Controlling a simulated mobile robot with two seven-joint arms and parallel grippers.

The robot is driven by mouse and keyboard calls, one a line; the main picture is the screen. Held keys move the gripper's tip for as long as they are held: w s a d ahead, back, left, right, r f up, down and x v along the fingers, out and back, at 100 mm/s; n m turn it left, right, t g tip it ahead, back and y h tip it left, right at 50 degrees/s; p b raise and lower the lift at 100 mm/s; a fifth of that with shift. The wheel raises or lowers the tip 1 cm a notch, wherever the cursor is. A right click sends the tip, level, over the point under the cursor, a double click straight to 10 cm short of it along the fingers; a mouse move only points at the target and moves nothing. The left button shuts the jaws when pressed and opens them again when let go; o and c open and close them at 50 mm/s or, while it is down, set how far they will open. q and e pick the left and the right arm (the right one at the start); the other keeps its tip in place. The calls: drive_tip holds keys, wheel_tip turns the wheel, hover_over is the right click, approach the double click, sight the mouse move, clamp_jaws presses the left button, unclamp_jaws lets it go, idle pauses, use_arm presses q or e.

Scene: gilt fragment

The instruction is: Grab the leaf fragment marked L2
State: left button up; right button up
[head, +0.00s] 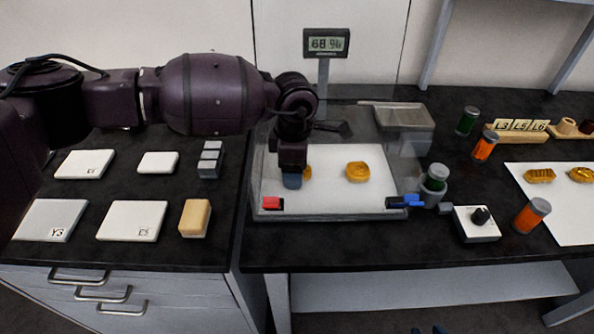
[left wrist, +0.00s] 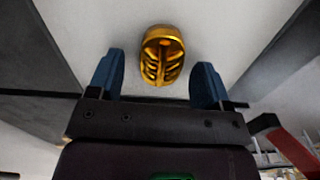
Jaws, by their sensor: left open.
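A gold oval leaf fragment (head: 308,173) lies on the white sheet in the clear-walled tray (head: 330,217), partly hidden behind my left gripper (head: 291,182). In the left wrist view the gold fragment (left wrist: 162,56) shows raised ribs and lies ahead, within the gap between the two blue fingers. My left gripper (left wrist: 157,66) is open and empty, and the fingers appear apart from the fragment. A second gold fragment (head: 358,172) lies to the right in the tray. I cannot read an L2 mark on either. Two dark blue tips, possibly my right gripper (head: 428,330), show at the bottom edge.
A display (head: 326,43) stands behind. White slabs (head: 132,221) lie left. Jars (head: 532,213), a knob box (head: 477,223) and more gold pieces (head: 540,176) are right.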

use_arm(q)
drive_tip(key=shift+f, duration=0.25)
drive_tip(key=c, duration=1)
